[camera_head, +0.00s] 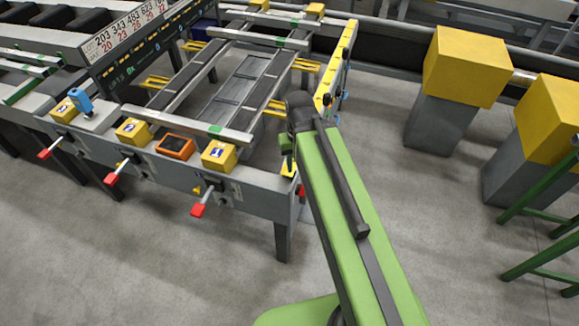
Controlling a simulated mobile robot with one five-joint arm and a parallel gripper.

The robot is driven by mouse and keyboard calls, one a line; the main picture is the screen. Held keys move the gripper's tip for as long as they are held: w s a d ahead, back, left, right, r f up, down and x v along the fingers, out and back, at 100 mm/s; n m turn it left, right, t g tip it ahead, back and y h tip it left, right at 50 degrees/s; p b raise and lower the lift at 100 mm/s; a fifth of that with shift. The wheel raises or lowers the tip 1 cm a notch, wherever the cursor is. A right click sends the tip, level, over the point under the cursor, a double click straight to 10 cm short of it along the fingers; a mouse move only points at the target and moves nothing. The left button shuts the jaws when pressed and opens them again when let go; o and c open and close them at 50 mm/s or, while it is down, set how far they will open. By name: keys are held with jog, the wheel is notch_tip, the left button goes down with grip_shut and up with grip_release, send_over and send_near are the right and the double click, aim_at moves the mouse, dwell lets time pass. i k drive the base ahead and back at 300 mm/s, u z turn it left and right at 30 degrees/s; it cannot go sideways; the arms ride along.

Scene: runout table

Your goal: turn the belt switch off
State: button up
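The runout table's grey front rail (255,196) crosses the left half of the head view. Three levers with red grips stick out from it: left (45,153), middle (112,178) and right (198,210). Yellow numbered blocks sit above them, with an orange-framed box (176,146) between two of them. A small red part (302,190) shows at the rail's right end, partly behind my arm. I cannot tell which part is the belt switch or its setting. My gripper (289,163) is near the table's right front corner, mostly hidden by my arm; its fingers are unclear.
A blue device (81,101) stands on the rail's left part. A yellow bar (337,68) runs along the table's right side. Yellow-topped grey blocks (466,66) and a green frame (540,190) stand at right. The grey floor in front is clear.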

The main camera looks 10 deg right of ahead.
aim_at(299, 191)
jog(key=i, duration=0.25)
jog(key=z, duration=0.1)
jog(key=k, duration=1.05)
jog(key=u, duration=1.7)
jog(key=i, duration=0.55)
jog(key=z, duration=0.7)
